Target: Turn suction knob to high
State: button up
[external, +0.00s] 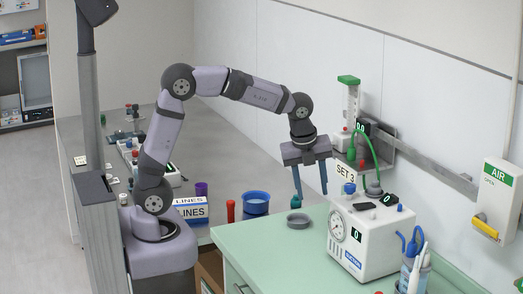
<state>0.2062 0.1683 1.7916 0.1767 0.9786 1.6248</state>
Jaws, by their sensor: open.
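A white box-shaped unit (375,262) with a round gauge (337,226) and a small blue label stands on the green counter at the right. The label is too small to read surely. A blue knob (349,188) sits on its top near the left; I cannot tell whether it is the suction knob or what its setting is. My gripper (310,194) points down with its two blue fingers apart and empty. In the picture it is to the left of the unit, apart from the blue knob. Its exact height above the counter is hard to tell.
A grey ring-shaped dish (298,221) lies below my gripper. A blue cup (256,203) and red-capped tube (231,211) stand left. A wall rail (430,172) and green tube (374,153) rise behind the unit. A tool cup (413,275) stands front right. The front green counter (275,260) is clear.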

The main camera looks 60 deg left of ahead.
jog(key=s+a+f+n+g+h+b, duration=0.1)
jog(key=s+a+f+n+g+b, duration=0.1)
jog(key=s+f+n, duration=1.1)
jog(key=shift+s+a+n+g+b, duration=0.3)
jog(key=shift+s+a+n+b, duration=0.3)
jog(key=shift+s+a+n, duration=1.3)
jog(key=shift+w+d+n, duration=0.5)
jog(key=shift+d, duration=0.05)
jog(key=m+t+y+p, duration=0.1)
jog(key=m+t, duration=0.3)
jog(key=m, duration=2.5)
send_near(350, 185)
jog(key=shift+w+f, duration=0.15)
jog(key=shift+f, duration=0.25)
jog(key=shift+f, duration=0.1)
jog(key=shift+p+x, duration=0.8)
jog(key=shift+x, duration=2.75)
